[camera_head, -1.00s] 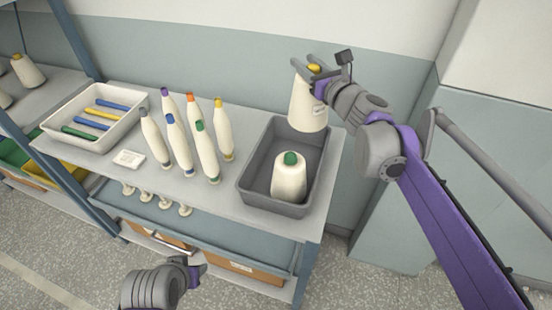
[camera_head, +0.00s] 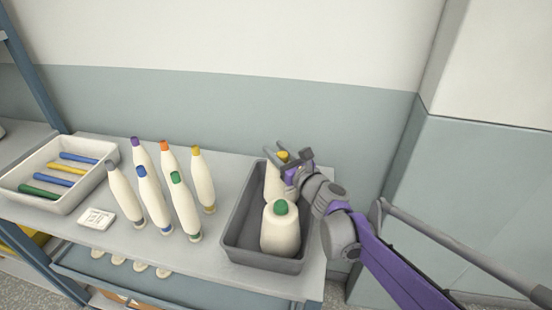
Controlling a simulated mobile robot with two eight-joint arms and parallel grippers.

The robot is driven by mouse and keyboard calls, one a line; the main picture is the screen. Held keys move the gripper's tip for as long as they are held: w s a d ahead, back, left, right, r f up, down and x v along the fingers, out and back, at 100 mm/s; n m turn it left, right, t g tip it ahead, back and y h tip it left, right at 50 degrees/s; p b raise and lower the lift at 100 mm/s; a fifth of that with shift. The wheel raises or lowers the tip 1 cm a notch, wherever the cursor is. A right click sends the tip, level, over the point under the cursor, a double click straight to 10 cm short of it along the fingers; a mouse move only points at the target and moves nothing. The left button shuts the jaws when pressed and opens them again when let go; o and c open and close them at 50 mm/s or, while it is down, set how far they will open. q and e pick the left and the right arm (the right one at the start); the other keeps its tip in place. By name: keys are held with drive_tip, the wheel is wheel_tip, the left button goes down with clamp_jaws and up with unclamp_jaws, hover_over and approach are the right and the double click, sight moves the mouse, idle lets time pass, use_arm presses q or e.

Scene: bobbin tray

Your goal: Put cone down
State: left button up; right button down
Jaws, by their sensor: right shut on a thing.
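My right gripper (camera_head: 294,160) is shut on a white yarn cone with a yellow top (camera_head: 272,183). It holds the cone upright by its top in the back part of the grey bin (camera_head: 237,222). A white cone with a green top (camera_head: 281,229) stands in the front part of the bin and hides part of the held cone. The base of the held cone is hidden, so I cannot tell whether it touches the bin floor. My left gripper is not in view.
Several slim bobbins (camera_head: 152,194) with coloured tips stand left of the bin. A white tray (camera_head: 60,206) with coloured rods lies at the far left, and a white label card (camera_head: 97,218) in front. The wall is close behind the shelf.

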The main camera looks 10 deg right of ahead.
drive_tip(key=shift+f, duration=0.9)
drive_tip(key=shift+f, duration=0.15)
drive_tip(key=shift+c, duration=2.2)
unclamp_jaws()
drive_tip(key=v, duration=1.2)
